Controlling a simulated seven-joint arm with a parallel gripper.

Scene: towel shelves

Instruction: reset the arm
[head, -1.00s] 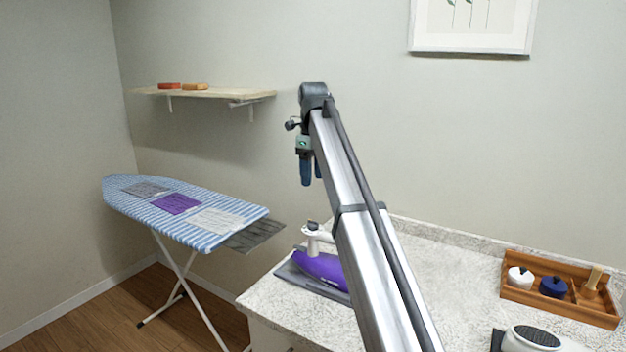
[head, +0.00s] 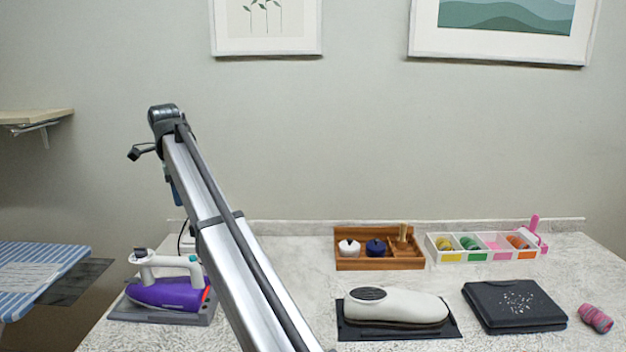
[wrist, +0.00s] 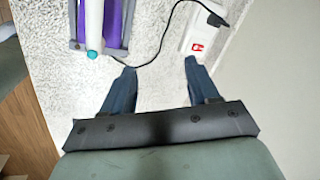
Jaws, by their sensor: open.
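My gripper (wrist: 158,80) shows in the wrist view with its two blue fingers spread apart and nothing between them. It points down over the speckled countertop. In the head view my arm reaches up and forward on the left, and the gripper (head: 174,192) is mostly hidden behind the arm. The purple and white iron (head: 168,290) sits on a grey rest on the counter, left of my arm. It also shows at the top left of the wrist view (wrist: 115,20), ahead of the fingers.
A black cable (wrist: 152,62) runs from a white power strip (wrist: 203,38). The counter also holds a wooden tray (head: 380,263), a divided white box (head: 485,258), a grey-white device (head: 397,305), a black case (head: 513,305) and a pink roll (head: 596,318). The ironing board (head: 30,270) and shelf (head: 36,117) are left.

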